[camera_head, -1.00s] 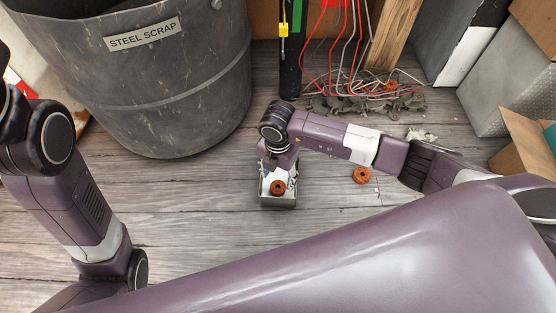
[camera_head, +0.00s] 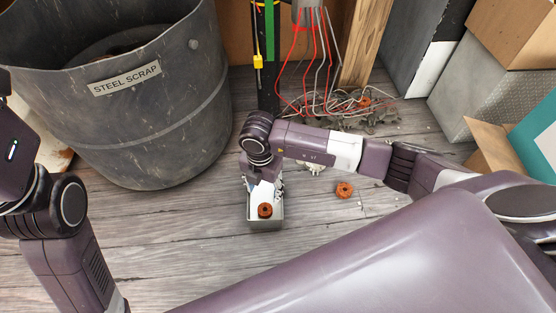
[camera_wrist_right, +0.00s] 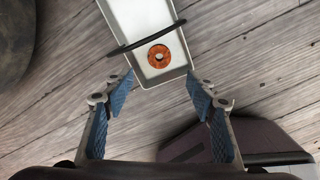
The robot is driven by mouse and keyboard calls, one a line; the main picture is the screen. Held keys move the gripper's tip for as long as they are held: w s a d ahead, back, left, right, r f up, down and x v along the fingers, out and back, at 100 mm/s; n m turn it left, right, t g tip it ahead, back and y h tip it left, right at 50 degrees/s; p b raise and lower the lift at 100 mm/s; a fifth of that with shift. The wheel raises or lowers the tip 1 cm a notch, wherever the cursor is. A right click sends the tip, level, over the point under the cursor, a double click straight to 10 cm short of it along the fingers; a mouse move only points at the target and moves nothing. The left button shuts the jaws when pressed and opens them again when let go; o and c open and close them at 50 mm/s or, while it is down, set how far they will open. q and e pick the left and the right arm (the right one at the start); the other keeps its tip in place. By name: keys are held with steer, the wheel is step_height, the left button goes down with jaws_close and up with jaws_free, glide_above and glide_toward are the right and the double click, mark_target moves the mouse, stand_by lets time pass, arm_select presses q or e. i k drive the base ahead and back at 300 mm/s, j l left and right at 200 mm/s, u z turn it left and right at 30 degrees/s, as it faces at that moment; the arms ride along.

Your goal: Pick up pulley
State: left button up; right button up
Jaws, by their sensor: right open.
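A round rust-orange part with a hole in its middle, likely the pulley (camera_head: 265,210), lies in a small grey tray (camera_head: 265,227) with a white inside. The right wrist view shows the orange part (camera_wrist_right: 159,56) near the tray's close end. My right gripper (camera_wrist_right: 160,84) is open and empty, its blue-padded fingers apart on either side of that end of the tray (camera_wrist_right: 146,15). In the head view, my right wrist partly hides the right gripper (camera_head: 264,182) and the tray's far end. My left gripper is out of view; only its arm shows.
A thin dark curved strip (camera_wrist_right: 147,42) crosses the tray. Another orange part (camera_head: 344,190) lies on the wooden floor to the right. A steel scrap bin (camera_head: 150,130) stands left, a wire pile (camera_head: 350,112) behind, and cardboard boxes (camera_head: 515,30) right. Floor left of the tray is clear.

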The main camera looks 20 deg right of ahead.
mark_target(349, 188)
steer(key=z, duration=1.5)
